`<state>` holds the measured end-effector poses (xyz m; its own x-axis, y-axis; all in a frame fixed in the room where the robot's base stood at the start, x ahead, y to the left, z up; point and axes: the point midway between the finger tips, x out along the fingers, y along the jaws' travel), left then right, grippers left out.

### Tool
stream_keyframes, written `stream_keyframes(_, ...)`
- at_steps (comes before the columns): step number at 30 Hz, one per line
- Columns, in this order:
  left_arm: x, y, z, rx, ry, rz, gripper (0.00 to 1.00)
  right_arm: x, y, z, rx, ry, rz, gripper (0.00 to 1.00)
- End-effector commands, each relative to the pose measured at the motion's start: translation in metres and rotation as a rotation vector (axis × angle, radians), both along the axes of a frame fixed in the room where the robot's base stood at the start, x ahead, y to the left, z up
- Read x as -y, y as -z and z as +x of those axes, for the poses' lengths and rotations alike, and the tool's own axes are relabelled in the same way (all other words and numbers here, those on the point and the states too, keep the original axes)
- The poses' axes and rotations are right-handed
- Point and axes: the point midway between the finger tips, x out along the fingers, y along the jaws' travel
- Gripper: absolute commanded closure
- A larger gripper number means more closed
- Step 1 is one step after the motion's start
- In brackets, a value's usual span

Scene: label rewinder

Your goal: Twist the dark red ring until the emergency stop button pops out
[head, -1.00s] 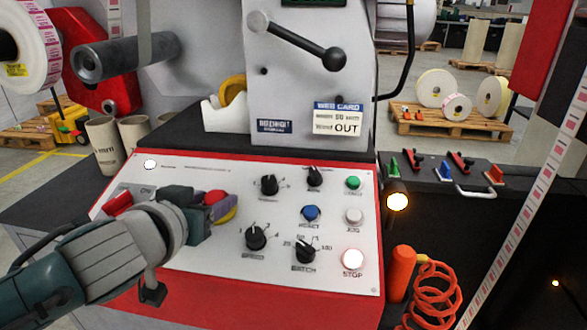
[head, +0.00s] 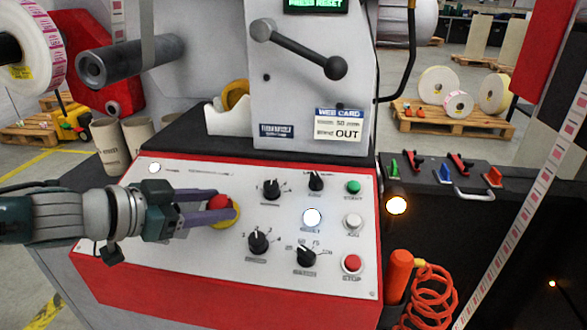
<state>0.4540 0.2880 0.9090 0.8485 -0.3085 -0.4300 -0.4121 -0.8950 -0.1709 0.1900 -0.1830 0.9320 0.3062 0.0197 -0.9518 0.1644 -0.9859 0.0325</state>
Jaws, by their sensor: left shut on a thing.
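The emergency stop button (head: 219,201) is a red round head on a yellow base (head: 235,213), at the left of the sloped white control panel (head: 185,250). My left gripper (head: 221,209) reaches in from the left. Its two purple fingers lie on either side of the red head and are shut on its dark red ring. The fingers hide much of the ring, so I cannot tell it apart from the head. My right gripper is not in view.
Black knobs (head: 258,242) stand right of the button. The stop button (head: 352,263) is red. A green display (head: 315,4) shows text ending in "RESET". An orange coiled hose (head: 430,295) hangs at the right.

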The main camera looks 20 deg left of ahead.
Motion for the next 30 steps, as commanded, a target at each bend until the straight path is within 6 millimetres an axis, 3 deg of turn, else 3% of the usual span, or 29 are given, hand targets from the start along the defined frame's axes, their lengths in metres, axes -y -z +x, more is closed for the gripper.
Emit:
stream_keyframes(18, -0.0010, 0.0008, 0.0001, -0.005, 0.044, 0.015, 1.00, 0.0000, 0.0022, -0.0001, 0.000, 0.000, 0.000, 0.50)
stream_keyframes(19, -0.0010, 0.0008, 0.0001, -0.005, 0.044, 0.015, 0.44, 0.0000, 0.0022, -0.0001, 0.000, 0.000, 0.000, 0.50)
stream_keyframes(26, -0.0006, 0.0006, 0.0001, -0.005, 0.045, 0.013, 0.18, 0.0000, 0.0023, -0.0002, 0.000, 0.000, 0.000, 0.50)
stream_keyframes(30, -0.0004, 0.0005, 0.0001, -0.005, 0.045, 0.013, 0.16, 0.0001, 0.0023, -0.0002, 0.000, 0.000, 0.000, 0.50)
